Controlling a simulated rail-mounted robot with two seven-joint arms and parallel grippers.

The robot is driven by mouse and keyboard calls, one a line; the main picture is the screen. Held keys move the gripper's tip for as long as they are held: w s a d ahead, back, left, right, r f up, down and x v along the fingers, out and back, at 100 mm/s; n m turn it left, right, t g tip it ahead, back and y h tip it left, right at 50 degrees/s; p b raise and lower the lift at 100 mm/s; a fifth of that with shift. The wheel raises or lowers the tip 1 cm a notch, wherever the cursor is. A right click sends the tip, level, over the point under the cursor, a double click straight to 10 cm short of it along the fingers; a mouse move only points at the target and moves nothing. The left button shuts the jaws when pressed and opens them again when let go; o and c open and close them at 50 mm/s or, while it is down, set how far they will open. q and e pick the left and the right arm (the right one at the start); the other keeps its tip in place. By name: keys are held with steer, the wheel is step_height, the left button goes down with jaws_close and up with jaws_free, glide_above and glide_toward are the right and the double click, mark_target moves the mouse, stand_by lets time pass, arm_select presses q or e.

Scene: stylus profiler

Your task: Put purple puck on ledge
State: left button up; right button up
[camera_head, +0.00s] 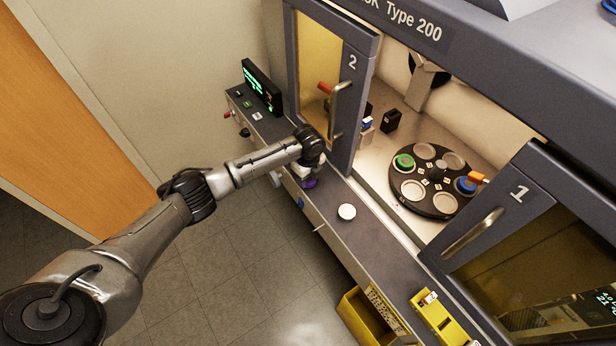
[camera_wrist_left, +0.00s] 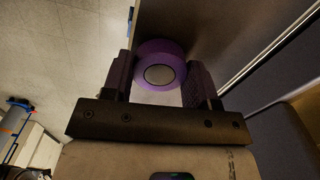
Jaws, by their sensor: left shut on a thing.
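The purple puck (camera_head: 310,184) is a small disc, mostly hidden under my left gripper (camera_head: 303,174) in the head view. In the left wrist view the purple puck (camera_wrist_left: 173,52) has a pale round centre and sits between the two fingers of my left gripper (camera_wrist_left: 160,78), which is shut on it. The puck is at the ledge (camera_head: 378,238), a long dark grey shelf along the machine's front. It overlaps the ledge's outer edge in the wrist view. I cannot tell whether it touches the ledge. My right gripper is not in view.
A white round piece (camera_head: 347,212) sits on the ledge. Door 2 (camera_head: 350,95) stands beside my left wrist. Inside is a black turntable (camera_head: 437,172) with green (camera_head: 404,161) and blue (camera_head: 465,185) pucks. A yellow bin (camera_head: 362,318) hangs below the ledge; a yellow holder (camera_head: 440,318) lies farther right.

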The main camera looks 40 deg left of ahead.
arm_select(q)
steer(key=shift+f, duration=0.35)
steer(key=o, duration=1.3)
step_height(320, 180, up, 12)
steer(key=p, duration=0.1)
steer(key=s+d+f+n+t+h, duration=0.1)
steer(key=s+d+f+n, duration=0.4)
steer(key=s+d+f, duration=0.85)
steer(key=shift+s+d+r+n+t+y, duration=0.15)
steer(key=shift+s+r+n+t, duration=0.5)
steer(key=shift+s+n, duration=2.25)
steer(key=shift+s+a+r+n+t+y, duration=0.15)
steer(key=shift+s+r+n, duration=0.95)
steer(key=shift+s, duration=3.35)
steer(key=shift+s+d+r+n+t+y, duration=0.15)
steer(key=shift+s+r+n+t, duration=0.4)
steer(key=shift+s+n, duration=2.45)
